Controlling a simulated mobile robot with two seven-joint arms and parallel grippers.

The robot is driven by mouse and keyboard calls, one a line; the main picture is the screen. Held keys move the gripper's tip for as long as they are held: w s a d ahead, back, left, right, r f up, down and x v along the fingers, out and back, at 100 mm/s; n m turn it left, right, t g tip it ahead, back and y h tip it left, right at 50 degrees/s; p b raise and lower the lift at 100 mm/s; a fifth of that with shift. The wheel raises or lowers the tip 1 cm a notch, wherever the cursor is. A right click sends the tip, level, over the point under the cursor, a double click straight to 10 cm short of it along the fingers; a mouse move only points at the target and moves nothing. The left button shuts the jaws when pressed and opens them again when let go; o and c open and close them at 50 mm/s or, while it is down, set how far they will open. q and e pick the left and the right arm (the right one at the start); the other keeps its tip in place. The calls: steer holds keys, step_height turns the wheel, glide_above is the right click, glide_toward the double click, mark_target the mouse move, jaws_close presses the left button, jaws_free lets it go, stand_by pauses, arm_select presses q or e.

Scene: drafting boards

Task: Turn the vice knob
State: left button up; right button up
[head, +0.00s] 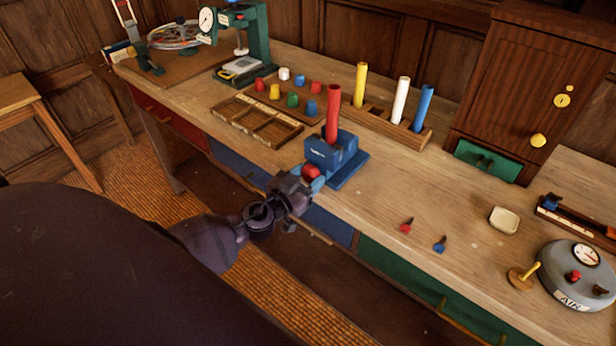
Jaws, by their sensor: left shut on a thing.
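The blue vice (336,157) stands near the front edge of the wooden bench, with a red cylinder (332,112) upright in it. The red vice knob (310,171) is on its near side, facing me. My left gripper (306,178) reaches in from the lower left and is shut on the red knob. The fingers and wrist hide part of the knob. My right gripper does not show.
A rack (420,136) with yellow, white and blue cylinders stands behind the vice. A divided wooden tray (256,122) and several coloured pegs lie to its left. A grey air gauge (577,280) stands far right.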

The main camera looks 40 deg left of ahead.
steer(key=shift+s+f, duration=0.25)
arm_select(q)
steer(key=shift+m, duration=0.3)
